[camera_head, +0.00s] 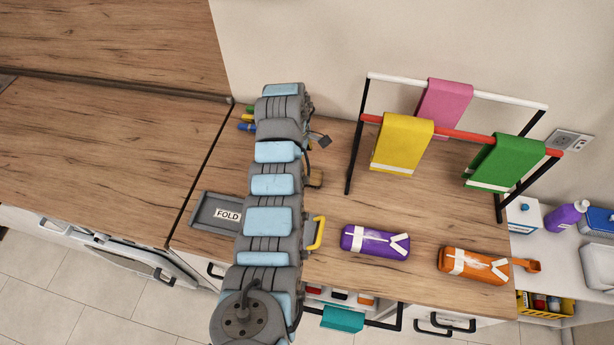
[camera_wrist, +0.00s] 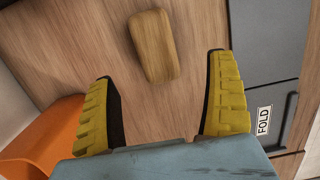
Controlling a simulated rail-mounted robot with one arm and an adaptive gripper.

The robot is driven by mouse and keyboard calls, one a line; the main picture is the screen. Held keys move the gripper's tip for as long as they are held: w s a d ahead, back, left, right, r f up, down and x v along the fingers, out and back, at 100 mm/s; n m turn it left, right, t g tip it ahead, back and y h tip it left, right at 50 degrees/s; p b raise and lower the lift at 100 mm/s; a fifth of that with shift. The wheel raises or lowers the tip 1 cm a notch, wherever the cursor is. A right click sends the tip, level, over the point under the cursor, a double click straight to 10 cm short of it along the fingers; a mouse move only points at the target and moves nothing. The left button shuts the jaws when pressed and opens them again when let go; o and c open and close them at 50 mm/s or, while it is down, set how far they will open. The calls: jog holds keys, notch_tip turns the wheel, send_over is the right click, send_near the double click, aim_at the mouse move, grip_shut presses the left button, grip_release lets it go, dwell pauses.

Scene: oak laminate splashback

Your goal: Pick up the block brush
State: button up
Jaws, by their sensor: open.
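The block brush (camera_wrist: 155,46), a tan wooden block with rounded corners, lies on the wood counter at the top middle of the wrist view. My gripper (camera_wrist: 160,70) is open, its two yellow ribbed fingers apart on either side of the view. The brush shows beyond and between them, and nothing is held. Whether a finger touches it cannot be told, but I see a gap on both sides.
A grey tray marked FOLD (camera_head: 203,213) lies left of my arm, partly hidden by it. A purple pack (camera_head: 368,242) and an orange pack (camera_head: 462,263) lie to the right. A rack (camera_head: 352,158) with hanging cloths stands behind. An orange surface (camera_wrist: 42,135) shows at the wrist view's lower left.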

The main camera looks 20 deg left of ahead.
aim_at(307, 173)
jog(key=shift+w+d+f, duration=0.1)
jog(key=shift+d+f, duration=0.05)
jog(key=shift+f, duration=0.8)
jog(key=shift+d+f, duration=0.15)
jog(key=shift+f, duration=0.8)
jog(key=shift+w+d+f, duration=0.1)
jog(key=shift+w+f, duration=0.15)
jog(key=shift+f, duration=0.45)
jog(key=shift+d+f, duration=0.15)
jog(key=shift+f, duration=1.05)
jog(key=c, duration=1.3)
